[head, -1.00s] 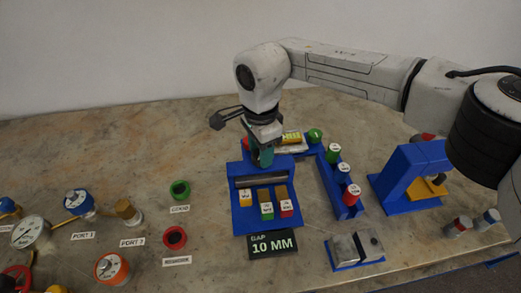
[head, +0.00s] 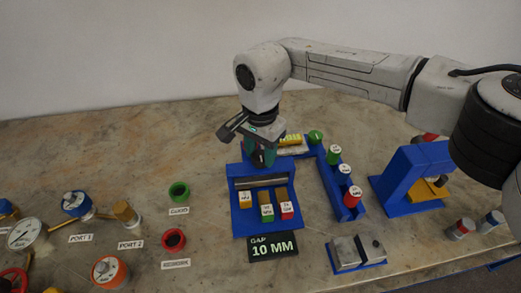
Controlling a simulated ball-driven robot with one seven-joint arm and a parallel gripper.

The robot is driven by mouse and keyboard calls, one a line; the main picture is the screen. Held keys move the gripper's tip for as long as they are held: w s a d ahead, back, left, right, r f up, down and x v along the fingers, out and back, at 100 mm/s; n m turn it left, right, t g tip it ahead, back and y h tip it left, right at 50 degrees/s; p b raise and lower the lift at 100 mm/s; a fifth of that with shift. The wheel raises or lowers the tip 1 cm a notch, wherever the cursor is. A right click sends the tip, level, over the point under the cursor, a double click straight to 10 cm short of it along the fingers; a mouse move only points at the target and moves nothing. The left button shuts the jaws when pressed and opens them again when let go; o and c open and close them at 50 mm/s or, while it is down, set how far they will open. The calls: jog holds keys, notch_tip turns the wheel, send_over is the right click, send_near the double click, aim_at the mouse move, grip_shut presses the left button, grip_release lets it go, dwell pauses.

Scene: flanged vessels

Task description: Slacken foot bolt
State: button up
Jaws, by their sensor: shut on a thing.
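My gripper (head: 262,156) points down with its teal and dark fingers at the back edge of the blue stand (head: 236,200). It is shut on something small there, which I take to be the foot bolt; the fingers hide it. A grey bar (head: 262,181) runs across the stand just in front of the fingers. A display (head: 272,246) at the stand's front reads GAP 10 MM.
A blue rack (head: 333,182) with green and red capped cylinders stands close on the right. Beyond it is a blue arch-shaped frame (head: 402,180). A grey metal block (head: 357,252) lies in front. Green (head: 179,191) and red (head: 173,240) rings and gauges (head: 26,233) are left.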

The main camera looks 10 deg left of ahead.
aim_at(260, 155)
jog(key=o, duration=1)
jog(key=shift+o, duration=0.2)
notch_tip(260, 155, up, 11)
jog(key=shift+b, duration=0.3)
jog(key=shift+f, duration=0.1)
